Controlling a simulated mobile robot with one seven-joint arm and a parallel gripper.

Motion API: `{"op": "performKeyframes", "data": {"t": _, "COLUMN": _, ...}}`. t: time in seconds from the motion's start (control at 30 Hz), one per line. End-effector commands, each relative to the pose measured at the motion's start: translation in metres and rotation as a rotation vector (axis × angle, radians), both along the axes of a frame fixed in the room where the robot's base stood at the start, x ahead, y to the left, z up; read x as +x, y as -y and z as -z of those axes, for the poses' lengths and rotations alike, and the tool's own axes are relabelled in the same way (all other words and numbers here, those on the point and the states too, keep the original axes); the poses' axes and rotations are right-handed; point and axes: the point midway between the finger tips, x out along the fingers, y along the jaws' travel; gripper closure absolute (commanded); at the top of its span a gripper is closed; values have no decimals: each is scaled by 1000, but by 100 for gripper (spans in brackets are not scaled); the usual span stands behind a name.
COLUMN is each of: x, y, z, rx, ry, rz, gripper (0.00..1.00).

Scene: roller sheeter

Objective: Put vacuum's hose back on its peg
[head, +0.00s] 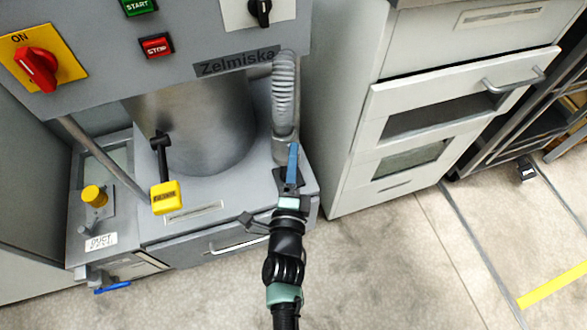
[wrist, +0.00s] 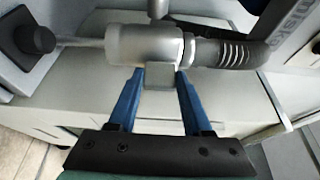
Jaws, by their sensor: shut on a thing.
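The vacuum's grey ribbed hose (head: 284,88) hangs down the right side of the machine front, below the Zelmiska label. In the wrist view the hose (wrist: 236,54) joins a silver cylindrical end piece (wrist: 145,46) with a small grey block under it. My gripper (head: 292,150) is at the hose's lower end. In the wrist view its two blue fingers (wrist: 158,80) are shut on the grey block, one on each side. I cannot make out the peg for certain. A thin pale rod (wrist: 82,43) shows between the end piece and a black knob (wrist: 36,40).
A metal drum (head: 205,125) stands left of the hose on the grey base. A yellow tag (head: 167,197) and yellow knob (head: 94,196) are further left. A white drawer cabinet (head: 345,130) stands close on the right. The floor (head: 400,270) in front is clear.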

Motion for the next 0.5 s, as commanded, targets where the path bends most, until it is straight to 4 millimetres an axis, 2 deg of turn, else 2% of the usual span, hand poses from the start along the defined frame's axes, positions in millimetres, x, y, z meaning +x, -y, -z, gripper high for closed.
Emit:
{"op": "performKeyframes", "data": {"t": 0.03, "x": 10, "y": 3, "z": 12, "rx": -3, "ry": 10, "rz": 7, "gripper": 100}}
{"op": "performKeyframes", "data": {"t": 0.2, "x": 25, "y": 6, "z": 24, "rx": -10, "ry": 9, "rz": 13, "gripper": 100}}
{"op": "performKeyframes", "data": {"t": 0.5, "x": 28, "y": 6, "z": 36, "rx": -11, "ry": 8, "rz": 14, "gripper": 100}}
